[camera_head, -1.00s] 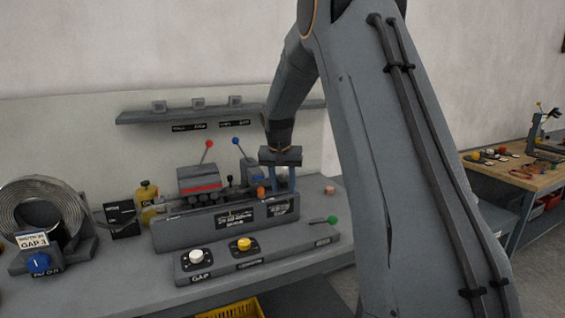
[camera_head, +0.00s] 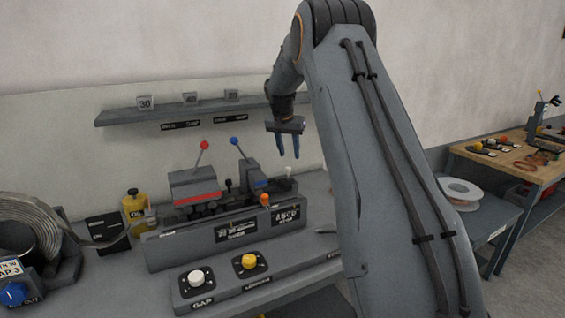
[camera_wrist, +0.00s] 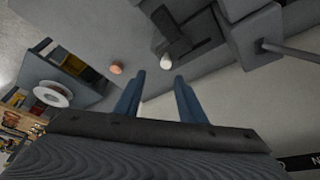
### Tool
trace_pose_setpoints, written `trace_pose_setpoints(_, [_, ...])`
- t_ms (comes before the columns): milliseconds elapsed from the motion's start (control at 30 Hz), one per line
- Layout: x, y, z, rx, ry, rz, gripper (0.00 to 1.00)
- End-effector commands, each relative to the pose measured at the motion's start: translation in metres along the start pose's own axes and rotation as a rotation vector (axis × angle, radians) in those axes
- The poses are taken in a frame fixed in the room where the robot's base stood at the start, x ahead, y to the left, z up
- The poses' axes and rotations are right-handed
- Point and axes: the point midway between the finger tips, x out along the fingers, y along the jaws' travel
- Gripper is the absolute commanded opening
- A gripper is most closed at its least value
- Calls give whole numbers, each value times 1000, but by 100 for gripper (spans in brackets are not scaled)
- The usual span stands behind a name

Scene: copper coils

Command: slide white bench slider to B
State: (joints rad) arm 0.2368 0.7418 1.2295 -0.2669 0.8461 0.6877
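A small white knob (camera_head: 289,171), which looks like the white bench slider, stands at the right end of the grey machine (camera_head: 166,250) on the bench. It also shows in the wrist view (camera_wrist: 166,88), close to the line between my fingertips. My gripper (camera_head: 288,156) points down just above the white knob, with its blue fingers apart and nothing between them. In the wrist view my gripper (camera_wrist: 160,76) has a clear gap. I cannot tell the height left between fingertips and knob. The letters on the black label (camera_head: 286,217) are too blurred to read surely.
An orange knob (camera_head: 265,200), a black knob (camera_head: 228,185), a red-tipped lever (camera_head: 204,146) and a blue-tipped lever (camera_head: 234,142) stand close by. A front panel carries a white dial (camera_head: 196,278) and a yellow dial (camera_head: 249,262). A shelf (camera_head: 125,117) runs behind.

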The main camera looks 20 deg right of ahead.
Motion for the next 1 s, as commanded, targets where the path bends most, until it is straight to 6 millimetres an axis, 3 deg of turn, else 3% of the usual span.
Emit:
trace_pose_setpoints(233, [26,-21,12,-28,-3,-9,36])
trace_pose_setpoints(600, [67,-22,12,-29,-2,-10,36])
trace_pose_setpoints(967, [72,-21,11,-27,-1,-10,36])
trace_pose_setpoints(1000, [72,-20,11,-26,-1,-10,30])
